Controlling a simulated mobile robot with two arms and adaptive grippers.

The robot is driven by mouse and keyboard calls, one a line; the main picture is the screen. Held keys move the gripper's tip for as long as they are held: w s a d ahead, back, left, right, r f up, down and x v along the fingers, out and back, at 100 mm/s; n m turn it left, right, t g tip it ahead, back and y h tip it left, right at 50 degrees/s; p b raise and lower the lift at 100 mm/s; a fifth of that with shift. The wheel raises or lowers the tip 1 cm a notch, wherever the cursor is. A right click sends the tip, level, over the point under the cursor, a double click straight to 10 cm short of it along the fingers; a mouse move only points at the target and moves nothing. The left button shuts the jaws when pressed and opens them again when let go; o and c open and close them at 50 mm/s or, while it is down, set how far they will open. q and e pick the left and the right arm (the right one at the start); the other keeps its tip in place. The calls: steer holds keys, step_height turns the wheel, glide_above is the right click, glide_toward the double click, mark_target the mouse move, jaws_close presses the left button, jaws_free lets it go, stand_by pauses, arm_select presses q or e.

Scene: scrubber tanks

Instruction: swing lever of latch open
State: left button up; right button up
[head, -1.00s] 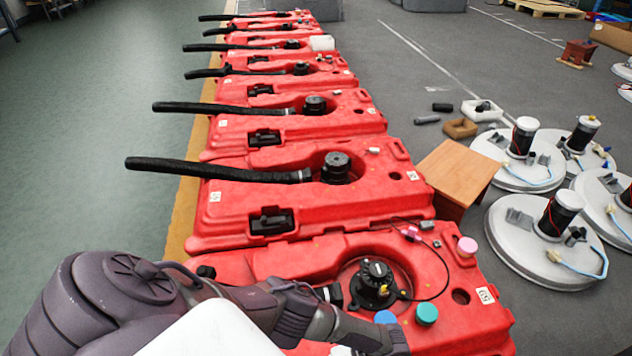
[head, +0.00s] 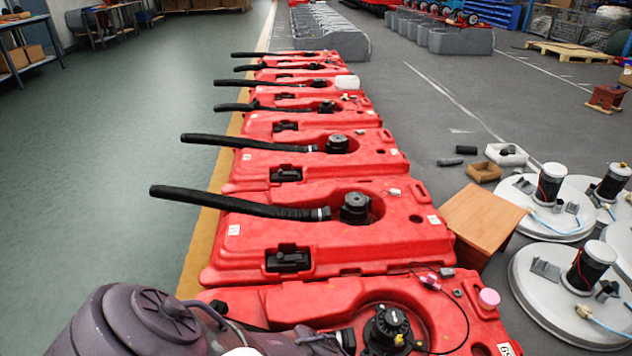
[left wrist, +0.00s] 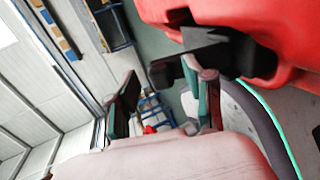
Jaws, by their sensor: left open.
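Red tanks stand in a row in the head view, with the nearest tank (head: 318,300) at the bottom edge. In the left wrist view, a red tank (left wrist: 285,25) fills the upper right. A black latch (left wrist: 222,50) sits on its edge, and a black part of it sticks out to the left near the fingertips. I cannot tell the lever's exact position. My left gripper (left wrist: 162,92) is open, its two green-padded fingers apart just below that black part. Whether a finger touches it is unclear. The head view shows my left arm but not its gripper. My right gripper is not in view.
Black hoses (head: 240,205) reach left from the farther tanks. A wooden box (head: 480,225) and round grey-white units (head: 575,295) stand on the right. The green floor (head: 110,130) at left is clear.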

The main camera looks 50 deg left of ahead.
arm_select(q)
steer(key=shift+w+r, duration=0.3)
steer(key=shift+r, duration=0.1)
step_height(320, 180, up, 9)
steer(key=shift+s, duration=0.35)
steer(key=shift+w+r, duration=0.1)
stand_by(0.7)
